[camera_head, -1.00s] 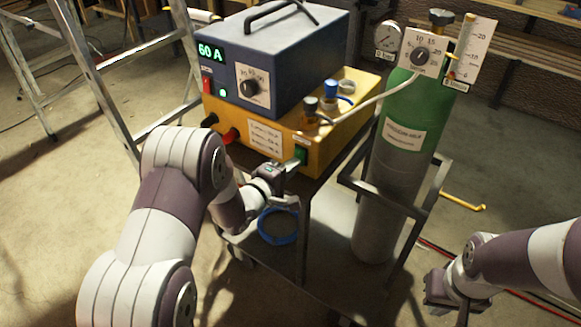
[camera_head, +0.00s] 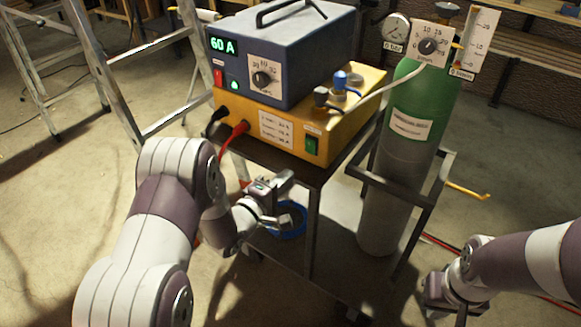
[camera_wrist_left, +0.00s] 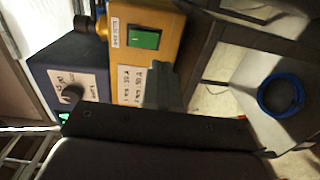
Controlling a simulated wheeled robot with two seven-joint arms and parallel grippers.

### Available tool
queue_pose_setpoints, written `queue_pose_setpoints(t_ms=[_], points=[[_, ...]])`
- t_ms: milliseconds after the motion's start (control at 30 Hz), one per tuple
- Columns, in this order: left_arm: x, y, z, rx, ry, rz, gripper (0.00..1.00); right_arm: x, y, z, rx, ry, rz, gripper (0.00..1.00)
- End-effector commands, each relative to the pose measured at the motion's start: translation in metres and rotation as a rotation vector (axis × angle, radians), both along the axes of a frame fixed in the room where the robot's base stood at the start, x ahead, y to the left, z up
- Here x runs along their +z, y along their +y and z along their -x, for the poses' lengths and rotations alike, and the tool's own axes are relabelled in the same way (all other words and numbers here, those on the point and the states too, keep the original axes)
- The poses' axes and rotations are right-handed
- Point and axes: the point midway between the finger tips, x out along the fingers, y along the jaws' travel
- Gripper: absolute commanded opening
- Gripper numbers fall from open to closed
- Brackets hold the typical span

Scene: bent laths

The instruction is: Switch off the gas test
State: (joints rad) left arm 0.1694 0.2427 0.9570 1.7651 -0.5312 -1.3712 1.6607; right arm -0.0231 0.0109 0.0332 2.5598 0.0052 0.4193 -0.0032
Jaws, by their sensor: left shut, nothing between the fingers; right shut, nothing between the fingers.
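The yellow unit (camera_head: 285,113) has a green rocker switch (camera_head: 311,146) on its front, beside white labels. The switch also shows in the left wrist view (camera_wrist_left: 143,39). My left gripper (camera_head: 287,194) is shut and empty, below and in front of the switch, apart from it. The green-topped gas cylinder (camera_head: 418,108) stands upright to the right. At its top are a round gauge (camera_head: 397,28), a dial (camera_head: 428,46) and a flow tube scale (camera_head: 480,40). My right gripper (camera_head: 437,290) is low at the right, shut and empty.
A blue power source (camera_head: 285,55) showing 60 A sits on the yellow unit. Both stand on a dark cart (camera_head: 318,176), with a blue coil (camera_head: 290,222) on its lower shelf. A red plug and lead (camera_head: 238,130) hang at the front. A ladder (camera_head: 95,65) stands left.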

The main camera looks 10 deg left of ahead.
Motion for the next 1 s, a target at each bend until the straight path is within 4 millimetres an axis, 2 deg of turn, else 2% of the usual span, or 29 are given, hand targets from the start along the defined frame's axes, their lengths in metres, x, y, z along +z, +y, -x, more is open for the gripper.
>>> queue_pose_setpoints(t_ms=[200,333,900,967,1000], points=[[-0.005,0.014,0.037,0.003,0.002,0.001,0.00,0.006,0.000,0.000,0.000,0.000,0.000,0.00],[-0.007,0.019,0.050,0.001,0.000,0.001,0.00,0.007,0.000,0.000,0.000,0.000,0.000,0.00],[-0.008,0.020,0.054,0.001,-0.001,-0.001,0.00,0.007,0.000,0.000,0.000,0.000,0.000,0.00],[-0.008,0.020,0.054,0.000,-0.008,-0.029,0.00,0.007,0.000,0.000,0.000,0.000,0.000,0.00],[-0.015,0.020,0.054,-0.003,0.005,-0.090,0.00,0.006,0.000,0.000,0.000,0.000,0.000,0.00]])
